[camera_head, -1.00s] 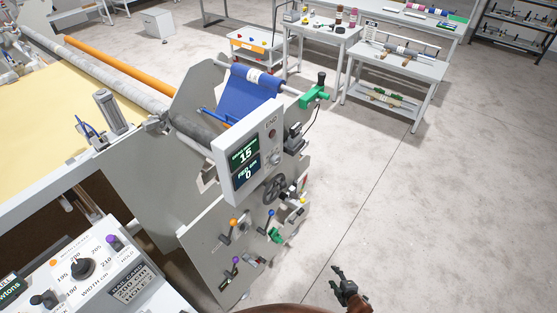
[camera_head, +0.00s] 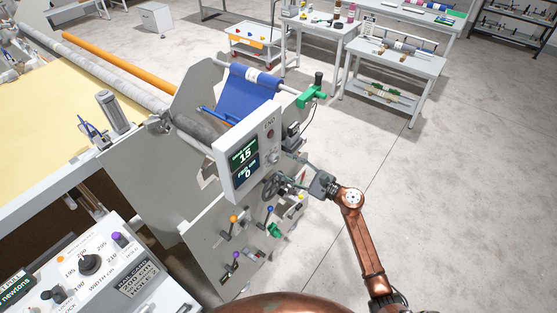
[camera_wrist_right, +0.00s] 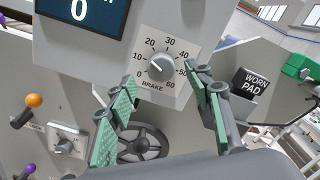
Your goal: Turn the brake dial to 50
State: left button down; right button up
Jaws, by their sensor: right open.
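The brake dial (camera_wrist_right: 160,66) is a pale round knob on a grey panel, in the middle of the right wrist view, with a scale from 0 to 60 around it. I cannot read its pointer surely. In the head view the dial (camera_head: 271,158) is small, below the red button. My right gripper (camera_head: 283,182) is at the panel's lower edge. In the right wrist view its green-padded fingers (camera_wrist_right: 163,80) are spread, one lower left and one right of the dial, with nothing between them. The display (camera_head: 243,157) reads 15 above and 0 below. My left gripper is not in view.
A black handwheel (camera_wrist_right: 142,145) lies below the dial, behind the fingers. An orange-knobbed lever (camera_wrist_right: 28,108) stands at left and a worn pad box (camera_wrist_right: 252,86) at right. A green clamp (camera_head: 312,95) sits at the roll's end. The floor at right is clear.

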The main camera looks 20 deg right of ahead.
aim_at(276, 160)
jog(key=shift+p+x, duration=0.45)
jog(key=shift+x, duration=1.95)
jog(key=c, duration=1.2)
